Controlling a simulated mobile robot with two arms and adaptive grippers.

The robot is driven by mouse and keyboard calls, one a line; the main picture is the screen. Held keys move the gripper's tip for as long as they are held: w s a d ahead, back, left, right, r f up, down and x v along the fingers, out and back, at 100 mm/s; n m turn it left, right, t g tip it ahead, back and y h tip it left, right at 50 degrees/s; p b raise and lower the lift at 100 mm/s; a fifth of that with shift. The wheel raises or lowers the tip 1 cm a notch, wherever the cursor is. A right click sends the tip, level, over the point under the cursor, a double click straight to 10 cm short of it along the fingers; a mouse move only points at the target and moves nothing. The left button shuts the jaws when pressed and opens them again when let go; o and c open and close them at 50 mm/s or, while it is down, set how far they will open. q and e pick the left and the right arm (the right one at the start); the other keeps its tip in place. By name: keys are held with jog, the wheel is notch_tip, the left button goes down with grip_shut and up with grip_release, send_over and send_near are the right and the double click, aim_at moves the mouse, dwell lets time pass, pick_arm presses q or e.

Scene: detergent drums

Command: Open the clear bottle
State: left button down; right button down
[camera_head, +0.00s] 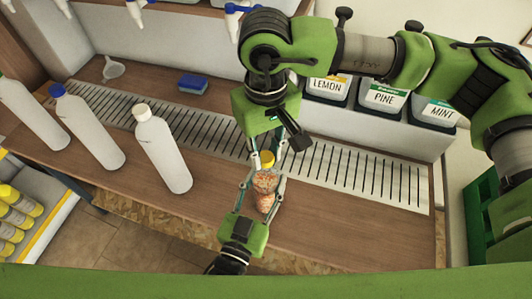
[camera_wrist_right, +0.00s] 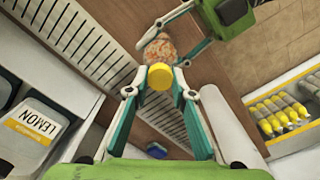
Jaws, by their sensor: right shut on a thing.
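The clear bottle (camera_head: 264,182), with orange-and-white contents and a yellow cap (camera_head: 267,159), stands over the wooden counter between my two grippers. My left gripper (camera_head: 264,184) reaches in from the front, with its fingers on both sides of the bottle's body. My right gripper (camera_head: 267,157) comes from above, and its fingers are shut on the yellow cap. In the right wrist view the cap (camera_wrist_right: 160,77) sits between the right fingertips, with the bottle body (camera_wrist_right: 159,48) behind it. The cap appears to be on the bottle; the neck is hidden.
Three white bottles stand at the left, one with a white cap (camera_head: 162,150) and one with a blue cap (camera_head: 87,125). A blue sponge (camera_head: 193,84) and a white funnel (camera_head: 113,69) lie at the back. Labelled containers, such as LEMON (camera_head: 327,88), stand behind the slotted drain strip (camera_head: 350,172).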

aim_at(266, 157)
jog(key=shift+r, duration=0.3)
jog(key=shift+r, duration=2.05)
pick_arm(q)
jog(key=c, duration=1.1)
grip_release()
jog(key=shift+o, duration=0.2)
jog(key=shift+s, duration=0.1)
jog(key=v, duration=1.2)
